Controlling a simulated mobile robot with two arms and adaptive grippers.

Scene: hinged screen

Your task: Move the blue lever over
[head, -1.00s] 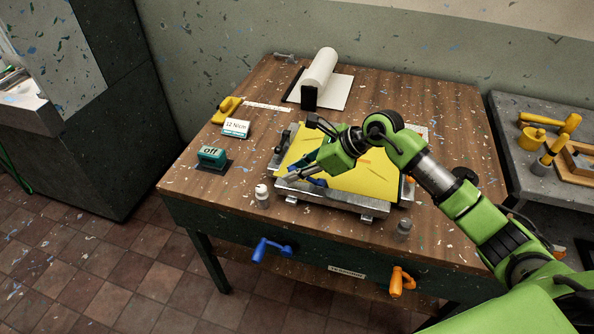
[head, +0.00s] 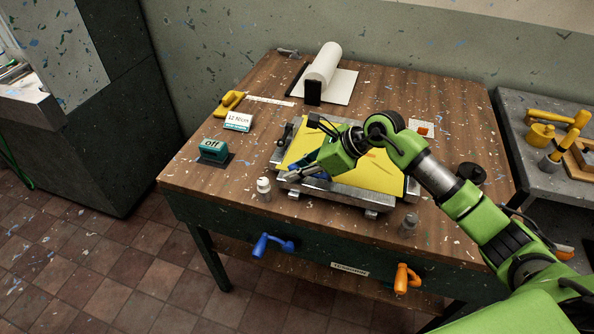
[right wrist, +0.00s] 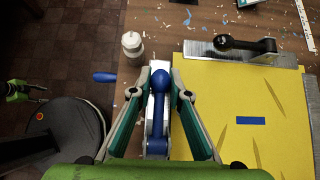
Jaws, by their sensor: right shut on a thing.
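The blue lever (right wrist: 159,84), with a round knob, stands at the edge of the yellow-topped plate in the right wrist view. My right gripper (right wrist: 160,68) has its fingers on both sides of the lever and is shut on it. In the head view my right gripper (head: 284,178) is low at the front left corner of the metal frame (head: 345,197), and the lever is mostly hidden by it. A green part with dark prongs (right wrist: 18,91), perhaps my left gripper, shows at the left edge of the right wrist view; its opening is unclear.
A white bottle (head: 264,190) stands close by my right gripper. A blue crank (head: 272,244) and an orange crank (head: 405,279) stick out of the table front. A teal "off" block (head: 213,150) sits left, a black-knobbed lever (right wrist: 240,44) across the plate.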

